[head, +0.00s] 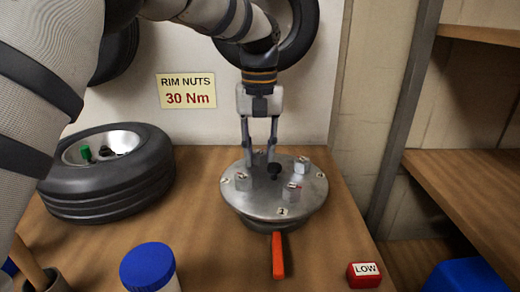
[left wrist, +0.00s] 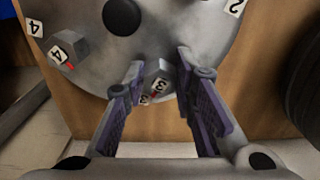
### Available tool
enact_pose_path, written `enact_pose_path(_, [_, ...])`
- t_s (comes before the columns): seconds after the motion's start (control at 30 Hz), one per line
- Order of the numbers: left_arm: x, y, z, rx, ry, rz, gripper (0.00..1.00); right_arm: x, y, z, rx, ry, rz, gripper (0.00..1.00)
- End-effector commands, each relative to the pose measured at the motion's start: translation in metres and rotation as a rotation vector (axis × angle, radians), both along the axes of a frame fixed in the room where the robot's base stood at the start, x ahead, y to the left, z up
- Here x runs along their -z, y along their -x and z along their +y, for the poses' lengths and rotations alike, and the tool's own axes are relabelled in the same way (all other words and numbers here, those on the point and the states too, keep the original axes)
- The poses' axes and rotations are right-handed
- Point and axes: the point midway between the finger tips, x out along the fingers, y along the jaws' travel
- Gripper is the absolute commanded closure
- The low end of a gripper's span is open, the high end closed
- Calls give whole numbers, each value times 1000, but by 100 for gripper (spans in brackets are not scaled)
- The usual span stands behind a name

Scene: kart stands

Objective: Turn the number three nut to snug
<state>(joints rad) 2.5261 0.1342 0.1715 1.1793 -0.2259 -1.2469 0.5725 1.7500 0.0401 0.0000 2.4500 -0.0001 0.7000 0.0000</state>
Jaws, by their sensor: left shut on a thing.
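A round grey metal plate (head: 262,205) with numbered nuts and a black knob (head: 275,171) at its centre stands on the wooden bench. My left gripper (head: 259,160) comes down from above at the plate's far edge. In the left wrist view my left gripper (left wrist: 161,75) is shut on the number three nut (left wrist: 157,70), a grey block with a red mark and a "3" label beside it. The number four nut (left wrist: 68,46) shows to its left there. In the head view the fingers partly hide the number three nut. My right gripper is not in view.
An orange handle (head: 278,257) sticks out from under the plate. A tyre (head: 105,180) lies at the left, a blue-lidded jar (head: 148,268) in front, and a red "LOW" block (head: 364,275) at the right. A "RIM NUTS 30 Nm" sign (head: 187,91) hangs on the wall.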

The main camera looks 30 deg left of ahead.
Motion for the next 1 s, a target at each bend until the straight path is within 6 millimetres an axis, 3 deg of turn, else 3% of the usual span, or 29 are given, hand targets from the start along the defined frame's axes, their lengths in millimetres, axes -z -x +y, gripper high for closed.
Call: enact_pose_path(1.0, [0,0,7,961,0,0,100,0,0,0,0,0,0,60])
